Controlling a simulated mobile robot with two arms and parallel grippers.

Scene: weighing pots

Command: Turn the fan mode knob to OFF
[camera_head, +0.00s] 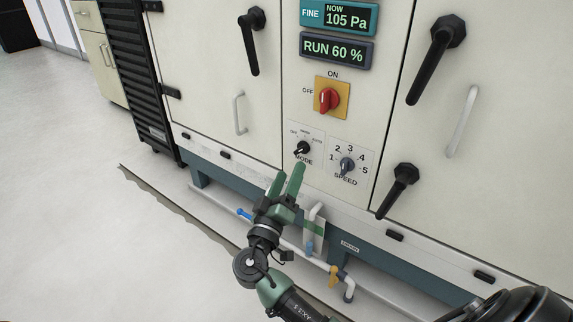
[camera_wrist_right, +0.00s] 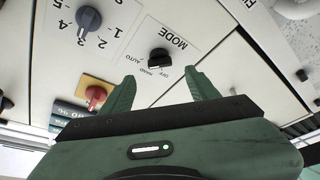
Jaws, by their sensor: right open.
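The fan mode knob (camera_head: 302,148) is small and black. It sits on a white MODE label plate on the cabinet's middle panel, with OFF printed at the plate's left. Which mark the knob points at is too small to tell. My right gripper (camera_head: 290,170) is open and empty, with its green fingers just below the knob and pointing up at it. In the right wrist view the knob (camera_wrist_right: 160,58) shows between and beyond the two fingertips (camera_wrist_right: 159,76), apart from them. My left gripper is not in view.
The SPEED knob (camera_head: 347,166) is close to the right of the mode knob. A red switch (camera_head: 329,99) on a yellow plate is above, under the RUN 60 % display (camera_head: 336,50). Black door handles (camera_head: 397,190) and pipes (camera_head: 320,264) stick out nearby.

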